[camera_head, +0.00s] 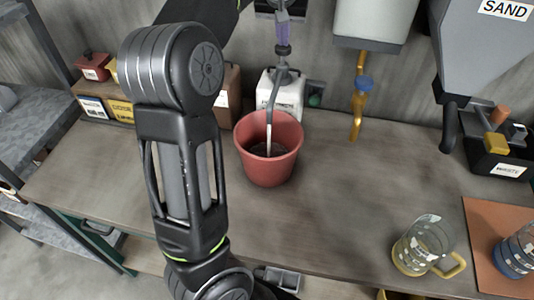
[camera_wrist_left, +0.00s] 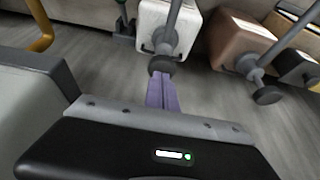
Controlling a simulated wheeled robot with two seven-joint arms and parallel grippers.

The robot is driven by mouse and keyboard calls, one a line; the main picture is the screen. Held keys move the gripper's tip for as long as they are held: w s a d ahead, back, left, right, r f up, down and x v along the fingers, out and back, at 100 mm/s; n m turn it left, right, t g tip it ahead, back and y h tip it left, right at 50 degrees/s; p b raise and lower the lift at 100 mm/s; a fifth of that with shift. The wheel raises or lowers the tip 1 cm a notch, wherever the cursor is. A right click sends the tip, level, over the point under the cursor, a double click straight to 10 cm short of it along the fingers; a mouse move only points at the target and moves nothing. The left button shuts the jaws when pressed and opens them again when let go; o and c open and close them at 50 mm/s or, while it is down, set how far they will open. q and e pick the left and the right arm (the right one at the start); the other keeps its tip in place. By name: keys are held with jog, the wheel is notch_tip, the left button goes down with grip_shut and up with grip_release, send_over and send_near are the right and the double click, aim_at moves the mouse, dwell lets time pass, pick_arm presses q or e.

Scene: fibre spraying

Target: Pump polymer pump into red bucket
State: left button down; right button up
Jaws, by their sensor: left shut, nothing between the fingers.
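The polymer pump looks to be the white container (camera_head: 283,88) at the back of the bench, with a grey stem and a spout that bends down into the red bucket (camera_head: 268,165). The bucket stands upright in front of it, with dark contents inside. My left gripper (camera_head: 283,38) has purple fingers, shut and empty, directly above the pump's dark round top. In the left wrist view the fingertips (camera_wrist_left: 160,80) are at the pump's round knob (camera_wrist_left: 161,64); I cannot tell whether they touch. The white container (camera_wrist_left: 165,25) shows beyond. My right gripper is not in view.
A brown container (camera_wrist_left: 238,40) with its own pump stands beside the white one. A hopper with a yellow pipe (camera_head: 358,105), a SAND hopper (camera_head: 490,50) and a WASTE bin (camera_head: 500,165) are to the right. A glass jug (camera_head: 425,245) stands front right. The bench middle is clear.

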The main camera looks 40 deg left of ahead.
pick_arm(q)
jog(key=shift+f+b, duration=0.85)
jog(key=shift+f, duration=0.5)
jog(key=shift+r, duration=0.1)
jog(key=shift+r+p, duration=2.1)
jog(key=shift+r, duration=0.05)
jog(key=shift+r, duration=0.15)
jog(key=shift+r, duration=2.85)
